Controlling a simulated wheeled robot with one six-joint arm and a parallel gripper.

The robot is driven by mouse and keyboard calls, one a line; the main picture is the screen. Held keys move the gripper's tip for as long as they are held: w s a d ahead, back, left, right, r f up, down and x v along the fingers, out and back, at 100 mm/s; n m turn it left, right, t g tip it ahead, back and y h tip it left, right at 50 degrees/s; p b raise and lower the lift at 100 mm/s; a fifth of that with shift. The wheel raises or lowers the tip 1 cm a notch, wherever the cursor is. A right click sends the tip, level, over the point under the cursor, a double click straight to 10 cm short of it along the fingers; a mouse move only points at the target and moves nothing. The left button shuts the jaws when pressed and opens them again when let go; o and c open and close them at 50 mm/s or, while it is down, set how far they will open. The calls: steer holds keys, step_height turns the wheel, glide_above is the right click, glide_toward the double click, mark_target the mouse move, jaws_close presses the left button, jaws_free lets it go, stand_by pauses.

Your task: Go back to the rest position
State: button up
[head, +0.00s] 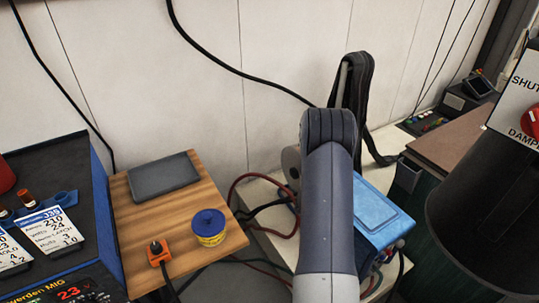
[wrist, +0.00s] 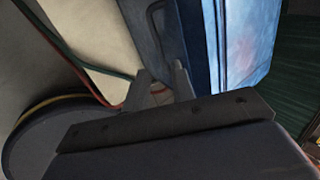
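My arm (head: 327,210) rises in the middle of the head view and hides my gripper there. In the wrist view, my gripper (wrist: 163,76) shows as two short grey fingers beyond a dark bolted bar. The fingers stand apart. A pale patch with a thin red line shows between them, and I see no clear held object. A blue box-like unit (head: 382,212) is behind and right of my arm. Its blue side and pale top also show close beyond the fingers in the wrist view (wrist: 246,45).
A wooden table (head: 222,222) at left holds a grey tablet (head: 163,175), a blue-and-yellow spool (head: 208,228) and an orange clamp (head: 157,253). A dark drum (head: 485,215) is at right. Red and black cables run near my arm.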

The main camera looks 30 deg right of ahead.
steer(key=b+x, duration=0.1)
steer(key=x, duration=0.7)
steer(key=shift+d+f, duration=0.25)
steer(key=shift+r, duration=0.1)
